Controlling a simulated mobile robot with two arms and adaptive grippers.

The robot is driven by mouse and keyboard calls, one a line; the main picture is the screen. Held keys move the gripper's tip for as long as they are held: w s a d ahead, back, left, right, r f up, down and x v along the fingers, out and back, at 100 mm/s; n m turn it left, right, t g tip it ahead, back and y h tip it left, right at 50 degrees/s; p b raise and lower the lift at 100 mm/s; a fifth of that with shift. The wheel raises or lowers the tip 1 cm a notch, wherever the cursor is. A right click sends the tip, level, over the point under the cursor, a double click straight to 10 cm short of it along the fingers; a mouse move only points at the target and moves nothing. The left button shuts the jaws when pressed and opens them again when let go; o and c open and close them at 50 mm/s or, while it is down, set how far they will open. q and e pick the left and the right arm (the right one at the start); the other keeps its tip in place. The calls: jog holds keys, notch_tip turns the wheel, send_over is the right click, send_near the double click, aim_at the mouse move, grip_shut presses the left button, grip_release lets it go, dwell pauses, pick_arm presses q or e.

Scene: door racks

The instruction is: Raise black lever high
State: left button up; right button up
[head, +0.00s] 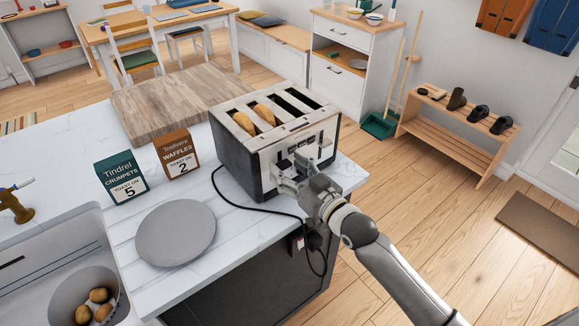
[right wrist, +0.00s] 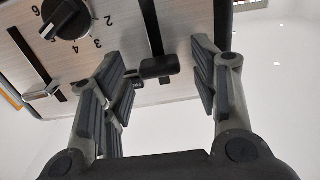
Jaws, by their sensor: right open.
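A silver and black toaster (head: 262,160) with four slots stands near the counter's corner. Browned bread pieces (head: 264,113) show in the left slots; the right slots look dark and empty. In the right wrist view, a black lever (right wrist: 160,67) sits at a dark vertical slot in the toaster's face, between the fingers of my open right gripper (right wrist: 158,78). I see a gap between it and the right finger. In the head view my right gripper (head: 287,178) is at the toaster's front and hides part of the controls. My left gripper is not in view.
A black dial (right wrist: 66,18) with numbers is beside the lever. A green crumpets box (head: 121,178), an orange waffles box (head: 178,154), a grey plate (head: 176,233) and a wooden board (head: 160,95) are on the counter. A black cord (head: 245,207) hangs over the front edge.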

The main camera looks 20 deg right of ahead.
jog(key=shift+c, duration=0.2)
grip_shut()
notch_tip(320, 180, up, 3)
jog(key=p, duration=0.2)
jog(key=shift+p, duration=0.35)
jog(key=shift+f, duration=0.1)
jog(key=shift+c, duration=0.7)
grip_release()
jog(key=shift+o, duration=0.9)
jog(key=shift+f, duration=0.1)
